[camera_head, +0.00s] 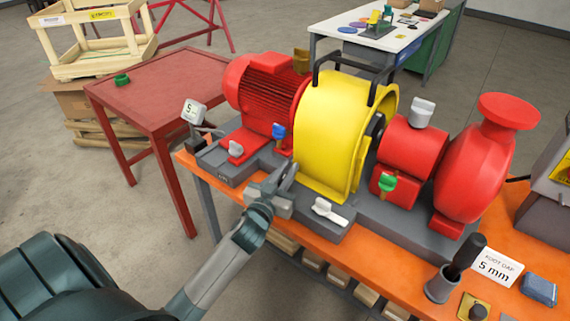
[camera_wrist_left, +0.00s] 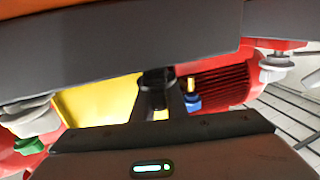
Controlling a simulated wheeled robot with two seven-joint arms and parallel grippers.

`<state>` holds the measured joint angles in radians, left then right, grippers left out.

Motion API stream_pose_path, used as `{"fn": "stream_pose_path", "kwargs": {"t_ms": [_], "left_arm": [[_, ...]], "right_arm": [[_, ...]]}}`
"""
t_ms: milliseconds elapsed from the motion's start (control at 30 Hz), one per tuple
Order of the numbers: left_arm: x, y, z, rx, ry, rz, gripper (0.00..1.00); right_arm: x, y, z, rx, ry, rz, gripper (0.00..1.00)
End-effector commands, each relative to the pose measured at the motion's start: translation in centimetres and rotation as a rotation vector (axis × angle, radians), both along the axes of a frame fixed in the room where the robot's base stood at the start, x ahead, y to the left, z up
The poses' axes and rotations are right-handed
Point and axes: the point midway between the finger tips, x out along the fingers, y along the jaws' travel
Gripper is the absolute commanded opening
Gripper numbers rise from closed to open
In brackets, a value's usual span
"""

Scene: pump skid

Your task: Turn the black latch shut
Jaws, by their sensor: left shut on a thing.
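The black latch (camera_wrist_left: 157,88) shows in the left wrist view as a dark upright piece between my gripper's two fingers, in front of the yellow guard. In the head view I cannot make it out behind my gripper. The latch's exact angle is hard to tell. My right gripper is not in view.
A red motor (camera_head: 262,92) and a blue knob (camera_head: 279,131) are left of the guard. A black-handled tool (camera_head: 466,256) stands in a cup on the orange bench.

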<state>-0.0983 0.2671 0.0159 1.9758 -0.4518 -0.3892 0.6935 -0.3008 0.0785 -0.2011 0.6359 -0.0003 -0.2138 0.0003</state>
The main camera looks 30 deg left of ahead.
Motion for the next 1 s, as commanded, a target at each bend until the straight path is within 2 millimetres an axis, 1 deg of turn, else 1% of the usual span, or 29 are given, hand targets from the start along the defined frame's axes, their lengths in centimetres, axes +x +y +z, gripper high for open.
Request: {"fn": "stream_pose_path", "kwargs": {"t_ms": [33,200,400,933,967,1000], "left_arm": [[0.0,0.1,0.4,0.007,0.002,-0.035,0.00],[0.1,-0.4,0.4,0.005,0.001,-0.143,0.00],[0.1,-0.7,0.3,0.004,-0.001,-0.224,0.00],[0.1,-0.9,0.2,0.002,-0.004,-0.256,0.00],[0.2,-0.9,0.2,0.002,-0.004,-0.256,0.15],[0.2,-0.9,0.2,0.002,-0.004,-0.256,0.24]], "right_arm": [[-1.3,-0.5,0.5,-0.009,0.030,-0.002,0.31],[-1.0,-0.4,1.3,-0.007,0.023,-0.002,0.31],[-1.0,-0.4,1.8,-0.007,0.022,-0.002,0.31],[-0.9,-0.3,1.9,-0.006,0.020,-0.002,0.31],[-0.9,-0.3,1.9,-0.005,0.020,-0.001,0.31],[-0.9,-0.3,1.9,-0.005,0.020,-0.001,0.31]]}}
